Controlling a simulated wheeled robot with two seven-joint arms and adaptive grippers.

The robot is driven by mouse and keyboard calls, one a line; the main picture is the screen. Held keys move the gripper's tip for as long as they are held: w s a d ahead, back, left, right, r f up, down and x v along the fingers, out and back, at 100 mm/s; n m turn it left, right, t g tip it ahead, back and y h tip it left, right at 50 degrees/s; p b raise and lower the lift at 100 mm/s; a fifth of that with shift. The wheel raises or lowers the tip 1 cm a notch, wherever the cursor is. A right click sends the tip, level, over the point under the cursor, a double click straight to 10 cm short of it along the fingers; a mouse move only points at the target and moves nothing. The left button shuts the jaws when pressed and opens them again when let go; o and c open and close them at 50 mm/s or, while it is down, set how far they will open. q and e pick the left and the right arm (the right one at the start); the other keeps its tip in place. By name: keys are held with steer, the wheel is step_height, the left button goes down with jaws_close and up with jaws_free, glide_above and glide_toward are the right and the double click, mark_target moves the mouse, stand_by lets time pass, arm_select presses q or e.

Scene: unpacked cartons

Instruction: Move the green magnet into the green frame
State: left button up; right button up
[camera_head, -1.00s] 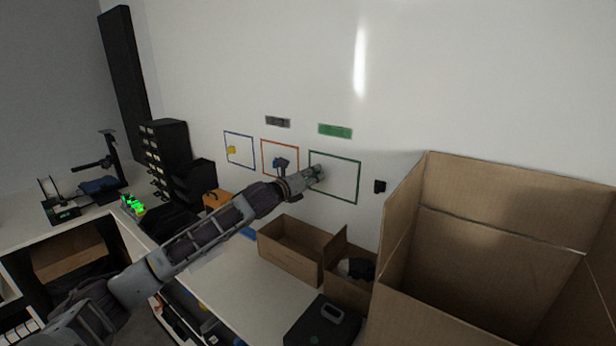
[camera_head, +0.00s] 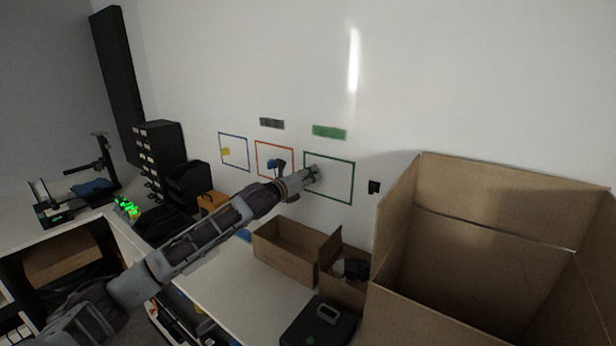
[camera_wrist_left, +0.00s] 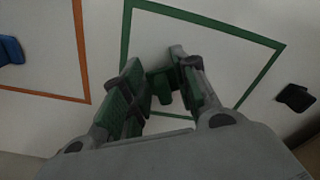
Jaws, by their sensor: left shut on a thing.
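The green frame (camera_head: 352,182) is a thin green outline on the white wall, below a green label; in the left wrist view its outline (camera_wrist_left: 210,24) surrounds the fingertips. My left gripper (camera_head: 314,174) reaches to the wall inside the left part of this frame. In the wrist view its green-padded fingers (camera_wrist_left: 163,85) are closed on the green magnet (camera_wrist_left: 158,84), a small green block inside the frame's outline. The magnet is mostly hidden by the fingers; I cannot tell whether it touches the wall. My right gripper is not in view.
A black item (camera_head: 374,187) is on the wall right of the green frame. A large open carton (camera_head: 490,190) stands right; a smaller box (camera_head: 285,258) sits below my arm.

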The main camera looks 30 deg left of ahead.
arm_select(q)
steer(key=shift+w, duration=0.15)
steer(key=shift+w+p, duration=0.2)
steer(key=shift+p, duration=0.1)
stand_by(0.3)
steer(key=o, duration=1.4)
steer(key=shift+s, duration=0.2)
